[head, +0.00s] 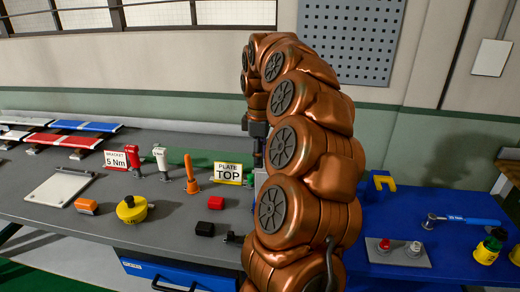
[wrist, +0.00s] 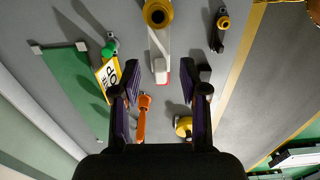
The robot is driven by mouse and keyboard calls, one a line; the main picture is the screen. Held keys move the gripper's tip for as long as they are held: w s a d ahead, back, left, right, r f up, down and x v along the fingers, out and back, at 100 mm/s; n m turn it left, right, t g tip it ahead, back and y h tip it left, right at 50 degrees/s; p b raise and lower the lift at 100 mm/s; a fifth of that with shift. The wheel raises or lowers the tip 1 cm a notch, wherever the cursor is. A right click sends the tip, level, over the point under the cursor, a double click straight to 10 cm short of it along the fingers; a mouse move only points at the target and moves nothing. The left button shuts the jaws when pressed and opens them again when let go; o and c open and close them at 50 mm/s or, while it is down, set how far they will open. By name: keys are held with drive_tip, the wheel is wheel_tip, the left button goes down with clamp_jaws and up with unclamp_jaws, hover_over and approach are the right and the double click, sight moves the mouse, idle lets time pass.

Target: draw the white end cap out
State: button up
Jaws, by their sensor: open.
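In the wrist view a small white block (wrist: 159,65), which looks like the white end cap, sits at the lower end of a pale grey bar (wrist: 159,42). A thin red part shows at its lower right edge. My gripper (wrist: 160,78) is open, with one dark finger on each side of the block in the picture. The fingers appear clear of it; I cannot tell the height gap. In the head view my arm hides the bar, the cap and the gripper.
Near the fingers in the wrist view are an orange-handled tool (wrist: 142,116), a yellow round object (wrist: 183,125), a yellow-edged sign (wrist: 107,78) and a dark block (wrist: 205,73). A yellow ring (wrist: 157,12) tops the bar. The grey bench (head: 60,205) has open patches between items.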

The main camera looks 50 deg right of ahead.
drive_tip(key=shift+f, duration=0.1)
drive_tip(key=shift+c, duration=0.3)
clamp_jaws()
idle(0.5)
